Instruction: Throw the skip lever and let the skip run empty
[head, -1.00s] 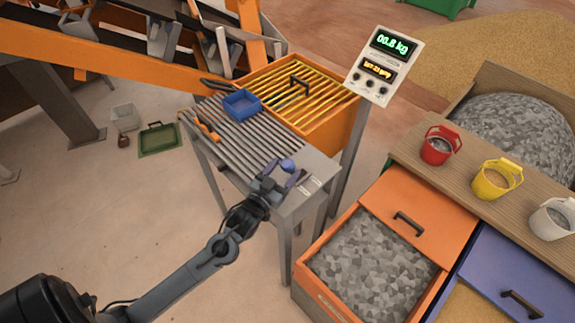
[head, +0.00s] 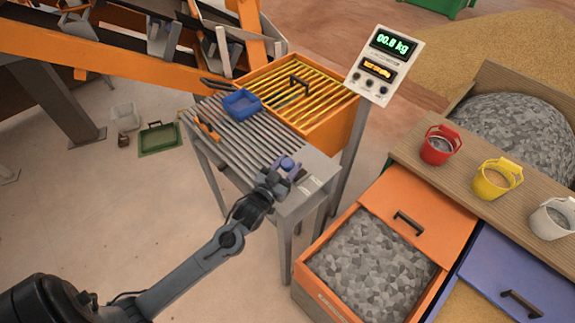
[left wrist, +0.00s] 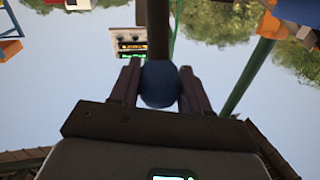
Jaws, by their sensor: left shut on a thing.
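A round blue knob (head: 287,163) stands at the near end of the slatted metal table; it looks like the head of the skip lever. My left gripper (head: 284,172) is shut on it. In the left wrist view the blue knob (left wrist: 160,84) sits between the two fingers of the left gripper (left wrist: 159,90), at the end of a dark rod. The lever's foot is hidden by the gripper. I cannot tell for sure which container is the skip or what it holds. My right gripper is not in view.
The slatted table (head: 262,138) carries a small blue tray (head: 241,103) and an orange-handled tool (head: 207,129). Behind are an orange grated box (head: 330,108) and a display reading weight (head: 384,66). An orange bin of gravel (head: 370,262) stands at right. The floor at left is mostly clear.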

